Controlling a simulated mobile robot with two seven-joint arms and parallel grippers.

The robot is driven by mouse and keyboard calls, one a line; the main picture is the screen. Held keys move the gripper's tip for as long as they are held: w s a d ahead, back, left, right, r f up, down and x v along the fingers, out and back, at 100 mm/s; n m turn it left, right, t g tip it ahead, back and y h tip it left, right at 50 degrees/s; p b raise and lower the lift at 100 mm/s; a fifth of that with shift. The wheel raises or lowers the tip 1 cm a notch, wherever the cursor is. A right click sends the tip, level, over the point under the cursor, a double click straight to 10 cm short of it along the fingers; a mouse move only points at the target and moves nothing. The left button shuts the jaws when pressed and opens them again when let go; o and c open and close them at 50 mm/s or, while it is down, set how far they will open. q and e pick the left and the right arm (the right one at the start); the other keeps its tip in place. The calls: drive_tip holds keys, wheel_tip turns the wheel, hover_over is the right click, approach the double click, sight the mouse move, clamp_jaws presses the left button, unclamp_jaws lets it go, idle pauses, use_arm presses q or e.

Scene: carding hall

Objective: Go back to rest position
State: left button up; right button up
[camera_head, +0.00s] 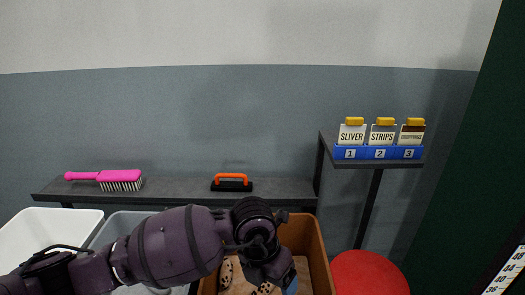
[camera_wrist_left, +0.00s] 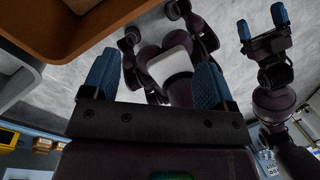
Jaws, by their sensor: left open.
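My left arm reaches across the bottom of the head view, and its wrist hangs over the brown bin (camera_head: 320,262). Only a blue fingertip of my left gripper (camera_head: 290,287) shows there, at the bottom edge. In the left wrist view my left gripper (camera_wrist_left: 155,75) has its two blue fingers wide apart with nothing between them. The brown bin's edge (camera_wrist_left: 95,38) is at the upper left of that view. My right gripper (camera_wrist_left: 262,22) shows at the upper right of the wrist view, fingers apart and empty. It is not in the head view.
Patterned brown pieces (camera_head: 226,272) lie in the brown bin. White (camera_head: 50,215) and grey (camera_head: 115,222) bins stand left, a red round top (camera_head: 368,272) right. A wall shelf (camera_head: 170,190) holds a pink brush (camera_head: 105,179) and orange-handled tool (camera_head: 231,182). A stand (camera_head: 372,162) bears labelled cards.

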use_arm(q)
drive_tip(key=s+d+r+g+h, duration=0.3)
drive_tip(key=d+r+g+h, duration=0.1)
drive_tip(key=d+r+h, duration=0.75)
drive_tip(key=w+a+r+n+t+h, duration=0.4)
drive_tip(key=r+n+t+h, duration=0.25)
drive_tip(key=r+h, duration=0.2)
drive_tip(key=w+a+f+n+t+y, duration=0.4)
drive_tip(key=a+n+t+y, duration=0.3)
drive_tip(key=n, duration=0.4)
drive_tip(key=w+a+f+n+t+y, duration=0.4)
drive_tip(key=a+n+t, duration=0.45)
drive_tip(key=n, duration=0.25)
drive_tip(key=s+a+f+n+y, duration=0.2)
drive_tip(key=a+f+n+y, duration=0.5)
drive_tip(key=f, duration=0.4)
drive_tip(key=s+a+f+n+g+y, duration=0.2)
drive_tip(key=s+a+f+n+g, duration=0.1)
drive_tip(key=s+a+f, duration=0.4)
drive_tip(key=s+a+f+n+g+y, duration=0.2)
drive_tip(key=s+a+f, duration=0.5)
drive_tip(key=s+f, duration=0.6)
drive_tip(key=s+n+g, duration=0.1)
drive_tip(key=s, duration=0.2)
drive_tip(key=shift+s+a+n+g+y, duration=0.2)
drive_tip(key=shift+n+g+y, duration=0.1)
drive_tip(key=shift+n+y, duration=0.1)
